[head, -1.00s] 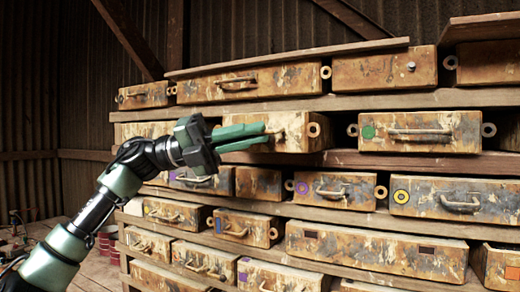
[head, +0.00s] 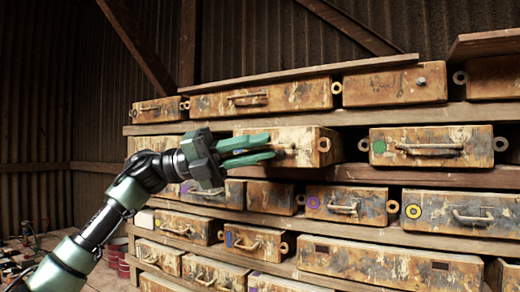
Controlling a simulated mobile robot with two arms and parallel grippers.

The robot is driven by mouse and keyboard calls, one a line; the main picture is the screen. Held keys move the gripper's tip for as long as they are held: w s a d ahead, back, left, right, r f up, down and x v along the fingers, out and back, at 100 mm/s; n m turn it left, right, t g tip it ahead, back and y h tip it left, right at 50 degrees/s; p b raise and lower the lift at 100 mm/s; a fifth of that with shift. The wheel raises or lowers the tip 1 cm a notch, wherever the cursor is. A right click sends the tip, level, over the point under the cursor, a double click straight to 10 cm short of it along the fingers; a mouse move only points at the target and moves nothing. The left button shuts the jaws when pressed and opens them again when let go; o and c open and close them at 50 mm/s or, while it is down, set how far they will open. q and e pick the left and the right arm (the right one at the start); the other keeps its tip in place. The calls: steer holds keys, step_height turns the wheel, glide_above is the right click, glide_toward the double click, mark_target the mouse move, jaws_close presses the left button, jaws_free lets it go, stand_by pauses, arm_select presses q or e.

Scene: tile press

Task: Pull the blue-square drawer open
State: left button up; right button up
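My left gripper (head: 272,148) is in front of a worn tan drawer (head: 310,141) in the middle row. Its two green fingers point right with a gap between them, and their tips are by the drawer's handle (head: 287,148). This drawer sticks out from the shelf, with its side showing. Any mark on its left front is hidden behind the gripper, so I cannot see a blue square on it. A lower drawer (head: 262,246) carries an upright blue mark (head: 229,239) and looks shut. My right gripper is not in view.
A drawer with a green disc (head: 470,140) is to the right, with one with a yellow ring (head: 470,207) below it. Wooden shelf boards (head: 430,175) run between the rows. Red cans (head: 118,258) stand at lower left.

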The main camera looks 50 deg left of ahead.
arm_select(q)
steer(key=b+v, duration=0.2)
steer(key=v, duration=0.5)
steer(key=shift+b, duration=0.4)
steer(key=shift+s+f, duration=0.1)
